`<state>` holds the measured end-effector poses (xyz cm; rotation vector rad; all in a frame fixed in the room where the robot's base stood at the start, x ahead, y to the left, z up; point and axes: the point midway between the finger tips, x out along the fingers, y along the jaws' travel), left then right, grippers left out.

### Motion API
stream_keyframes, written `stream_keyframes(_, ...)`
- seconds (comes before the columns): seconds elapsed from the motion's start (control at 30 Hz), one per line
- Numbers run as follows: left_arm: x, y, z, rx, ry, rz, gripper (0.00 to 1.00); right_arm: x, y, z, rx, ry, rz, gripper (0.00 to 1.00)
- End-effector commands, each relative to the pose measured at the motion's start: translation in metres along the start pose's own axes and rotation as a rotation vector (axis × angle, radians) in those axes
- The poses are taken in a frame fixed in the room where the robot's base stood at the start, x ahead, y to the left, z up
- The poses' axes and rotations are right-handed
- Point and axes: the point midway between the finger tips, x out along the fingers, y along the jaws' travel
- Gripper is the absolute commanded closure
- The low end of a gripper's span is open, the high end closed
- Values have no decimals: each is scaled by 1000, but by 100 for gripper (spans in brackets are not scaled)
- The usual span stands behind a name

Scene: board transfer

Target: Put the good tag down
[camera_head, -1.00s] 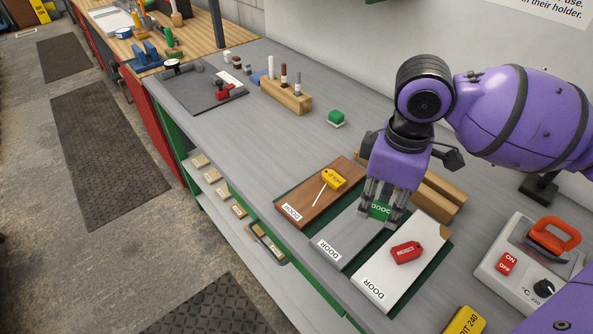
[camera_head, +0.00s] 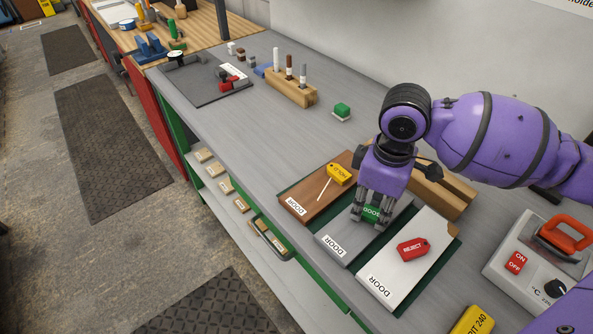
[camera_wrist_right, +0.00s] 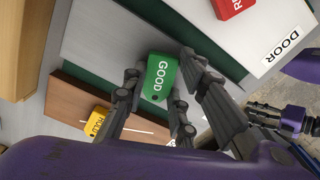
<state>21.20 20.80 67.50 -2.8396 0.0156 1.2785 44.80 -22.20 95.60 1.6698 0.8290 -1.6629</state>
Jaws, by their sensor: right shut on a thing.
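The green good tag (camera_head: 371,212) is between the fingers of my right gripper (camera_head: 369,216), which is shut on it. The tag and gripper are over the grey door board (camera_head: 341,243), the middle one of three. The tag's GOOD lettering shows in the right wrist view (camera_wrist_right: 161,77), with the grey board (camera_wrist_right: 112,35) behind it. I cannot tell whether the tag touches the board.
The white board (camera_head: 383,278) carries a red REJECT tag (camera_head: 412,249). A heater box (camera_head: 521,247) stands at right.

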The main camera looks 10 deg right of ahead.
Motion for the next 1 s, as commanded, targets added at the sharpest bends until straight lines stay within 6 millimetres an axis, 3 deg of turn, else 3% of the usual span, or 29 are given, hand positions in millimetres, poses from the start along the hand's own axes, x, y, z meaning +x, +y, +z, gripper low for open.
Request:
stream_keyframes(0.03, 0, 0, -2, 0, 2, 1, 55, 2, -1, 1, 1, -1, -2, 90)
stream_keyframes(0.07, 0, 0, -2, 0, 2, 1, 55, 2, 0, 1, 1, -1, -2, 73)
stream_keyframes(0.2, 0, 1, -1, 0, 1, 2, 55, 3, -1, 1, 1, -1, -2, 55)
stream_keyframes(0.57, 1, 2, 1, 0, -4, 3, 55, 0, 0, 1, 0, -1, -1, 55)
stream_keyframes(0.67, 0, 2, -3, 0, 2, 3, 55, -13, 0, 0, 1, 2, 1, 55)
stream_keyframes(1.0, -3, 4, -16, -2, 15, 9, 55, -86, 1, -1, 0, 3, 3, 55)
